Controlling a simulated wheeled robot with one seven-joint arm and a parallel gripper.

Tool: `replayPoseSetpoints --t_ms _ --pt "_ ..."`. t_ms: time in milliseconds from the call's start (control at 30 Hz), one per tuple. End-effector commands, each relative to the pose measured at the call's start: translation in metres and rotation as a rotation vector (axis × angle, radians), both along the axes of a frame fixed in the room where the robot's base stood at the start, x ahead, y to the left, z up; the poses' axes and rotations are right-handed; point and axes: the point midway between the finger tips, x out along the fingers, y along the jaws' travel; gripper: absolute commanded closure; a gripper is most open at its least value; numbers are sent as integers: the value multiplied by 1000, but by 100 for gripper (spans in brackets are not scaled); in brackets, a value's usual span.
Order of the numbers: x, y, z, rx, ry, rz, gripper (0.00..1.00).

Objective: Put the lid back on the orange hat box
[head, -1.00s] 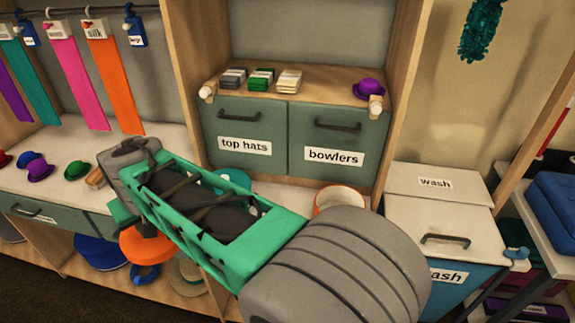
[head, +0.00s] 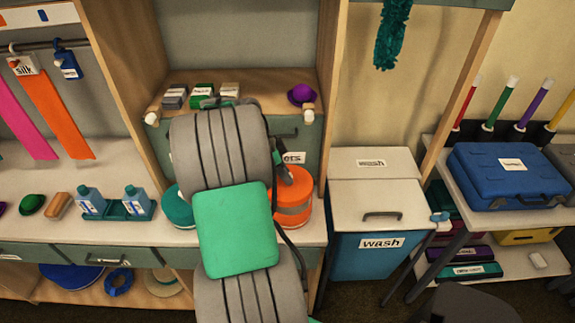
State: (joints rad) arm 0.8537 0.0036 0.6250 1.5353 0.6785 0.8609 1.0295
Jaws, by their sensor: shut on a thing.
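The orange hat box (head: 292,216) stands on the counter below the drawers, partly behind my arm, with a paler band around its side. The orange lid (head: 298,184) is at the top of the box; whether it is fully seated or just above it I cannot tell. My gripper (head: 284,177) shows only as a small dark part at the lid's left side, and it is shut on the lid. My arm hides its fingers and the left of the box.
A teal round box (head: 178,207) stands just left of my arm. Blue bottles (head: 136,199) in a green tray are farther left. A white-lidded wash bin (head: 375,205) stands close on the right. A shelf with a purple hat (head: 301,94) is above.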

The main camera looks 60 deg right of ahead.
Motion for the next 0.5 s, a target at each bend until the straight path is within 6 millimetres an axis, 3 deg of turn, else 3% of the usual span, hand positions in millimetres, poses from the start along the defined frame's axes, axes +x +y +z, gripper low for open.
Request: replayPoseSetpoints --t_ms 100,267,500 --pt "-10 -4 0 0 0 -48 100" --pt "-10 -4 -8 0 0 -51 100" --pt "-10 -4 -33 1 -1 -48 100"
